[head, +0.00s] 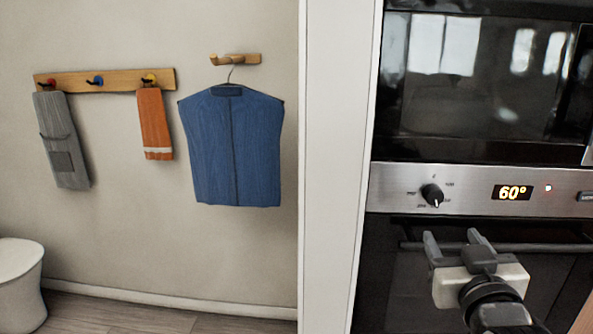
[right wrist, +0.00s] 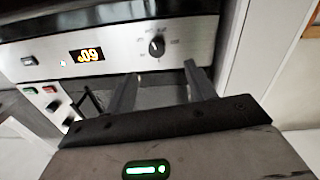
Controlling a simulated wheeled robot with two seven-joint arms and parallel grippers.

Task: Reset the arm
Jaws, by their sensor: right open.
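My right gripper (head: 452,240) is in front of the oven at the lower right of the head view. Its two grey fingers are apart, with nothing between them. They point up and forward, just below the control panel (head: 470,200). In the right wrist view, the open fingers (right wrist: 160,78) reach toward the same panel, below the black knob (right wrist: 156,46). I cannot tell whether a finger touches the oven front. My left gripper is not in view.
The oven's lit display (head: 512,192) reads 60°, beside its knob (head: 432,195). A dark oven handle (head: 530,246) runs behind my right gripper. A white panel (head: 335,170) borders the oven on the left. A blue garment (head: 235,148) hangs on the wall, and a white bin-like object (head: 18,285) stands lower left.

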